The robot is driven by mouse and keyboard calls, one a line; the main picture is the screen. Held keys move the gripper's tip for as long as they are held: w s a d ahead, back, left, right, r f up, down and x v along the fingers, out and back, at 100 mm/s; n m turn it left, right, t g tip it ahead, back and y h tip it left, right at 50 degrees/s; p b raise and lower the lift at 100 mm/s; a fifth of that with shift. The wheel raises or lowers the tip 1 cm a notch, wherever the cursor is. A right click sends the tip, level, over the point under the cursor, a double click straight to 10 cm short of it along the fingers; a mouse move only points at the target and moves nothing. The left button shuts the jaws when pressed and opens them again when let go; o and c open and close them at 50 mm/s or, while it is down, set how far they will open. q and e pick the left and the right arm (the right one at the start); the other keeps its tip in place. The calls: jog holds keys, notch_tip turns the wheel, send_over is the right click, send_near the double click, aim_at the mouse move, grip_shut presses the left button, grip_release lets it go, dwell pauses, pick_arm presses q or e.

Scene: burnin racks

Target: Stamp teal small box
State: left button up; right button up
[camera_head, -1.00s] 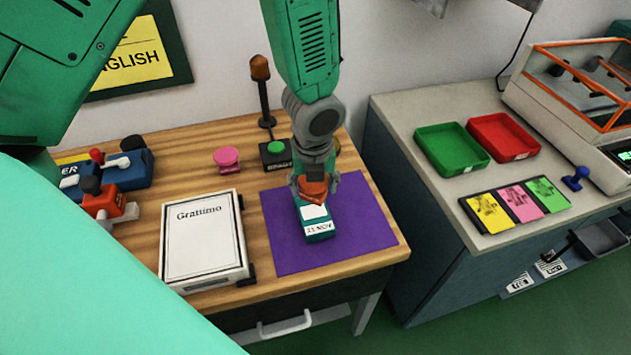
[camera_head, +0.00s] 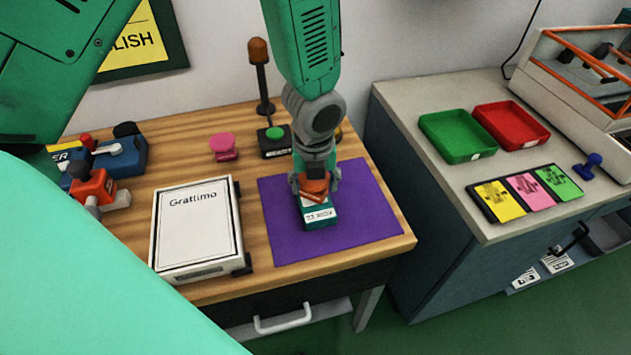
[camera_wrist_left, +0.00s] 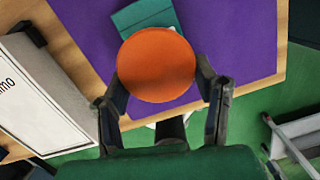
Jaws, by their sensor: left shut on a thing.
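The teal small box (camera_head: 322,226), with a dated white label on its front, sits on the purple mat (camera_head: 370,215). My left gripper (camera_head: 315,184) is shut on an orange stamp (camera_head: 314,194), held upright over the box. The stamp's lower end looks to be at the box's top face and hides most of it; I cannot tell for sure whether they touch. In the left wrist view, the stamp's round orange top (camera_wrist_left: 157,65) lies between the fingers and covers much of the teal box (camera_wrist_left: 143,17). My right gripper is not in view.
A framed "Grattimo" board (camera_head: 195,225) lies left of the mat. A green-button device (camera_head: 274,140), an amber lamp (camera_head: 260,75) and a pink stamp (camera_head: 224,146) stand behind. Green (camera_head: 457,135) and red (camera_head: 511,126) trays sit on the right counter. The mat's right side is clear.

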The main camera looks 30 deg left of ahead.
pick_arm(q)
jog(key=shift+f, duration=0.4)
dwell(0.5)
jog(key=shift+f, duration=0.1)
dwell(1.7)
jog(key=shift+s, duration=0.1)
notch_tip(320, 180, up, 7)
jog(key=p, duration=0.7)
jog(key=shift+p, duration=0.35)
dwell(0.3)
